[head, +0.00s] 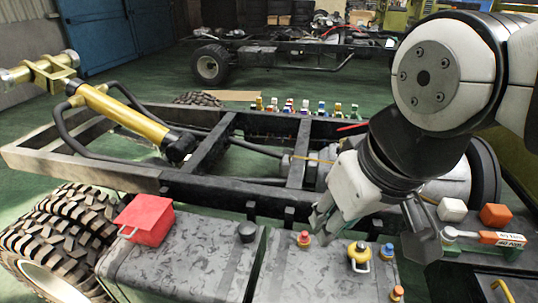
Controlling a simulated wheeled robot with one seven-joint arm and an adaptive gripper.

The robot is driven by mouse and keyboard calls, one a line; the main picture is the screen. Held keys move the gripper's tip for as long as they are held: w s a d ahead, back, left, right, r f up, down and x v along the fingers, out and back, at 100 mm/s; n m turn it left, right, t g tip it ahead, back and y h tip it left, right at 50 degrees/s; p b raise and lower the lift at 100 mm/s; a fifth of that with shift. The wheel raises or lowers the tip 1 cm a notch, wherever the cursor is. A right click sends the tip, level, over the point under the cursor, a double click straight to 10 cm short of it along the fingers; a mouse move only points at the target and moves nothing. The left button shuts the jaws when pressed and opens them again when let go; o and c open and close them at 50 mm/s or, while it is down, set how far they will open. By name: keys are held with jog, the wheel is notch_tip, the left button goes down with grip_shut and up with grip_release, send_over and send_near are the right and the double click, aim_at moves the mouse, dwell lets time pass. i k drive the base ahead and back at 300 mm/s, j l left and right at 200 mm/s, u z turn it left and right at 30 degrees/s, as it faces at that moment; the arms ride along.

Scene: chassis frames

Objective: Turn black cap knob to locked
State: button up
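A small round black cap knob (247,231) stands on top of the dark grey, mottled tank (190,256) at the lower middle of the head view. Its lock marking is too small to read. My gripper (370,235) hangs over the right-hand part of the tank top, to the right of the black cap knob and apart from it. Its fingers are spread wide, with nothing seen between them.
A red box (146,220) sits on the tank's left end. A red-topped knob (304,239), a yellow cap (359,256) and a blue-topped knob (387,251) stand near my gripper. The chassis frame (235,190) runs behind. A red-handled tool (490,237) lies at right.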

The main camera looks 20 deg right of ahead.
aim_at(361, 245)
jog(key=z, duration=0.8)
jog(key=k+l+u, duration=0.25)
jog(key=l, duration=0.2)
jog(key=j, duration=1)
jog(key=i+u, duration=0.05)
